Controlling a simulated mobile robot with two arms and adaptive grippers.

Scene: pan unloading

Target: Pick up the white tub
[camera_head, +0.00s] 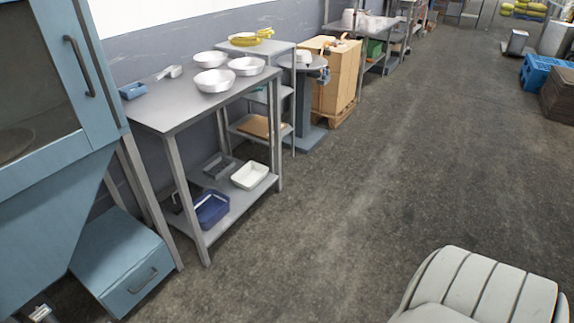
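The white tub (250,176) is a shallow, open rectangular tub. It sits upright on the lower shelf (240,201) of the grey metal table at the left, near the shelf's right end. Its inside looks empty. A dark blue tub (211,209) stands on the same shelf to its left, nearer the front. A grey tray (218,165) lies behind them.
The tabletop (180,104) above holds several metal pans (215,81), a scoop (170,72) and a small blue box (133,91). A blue cabinet (125,265) stands left of the table. The concrete floor (340,210) in front is clear.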

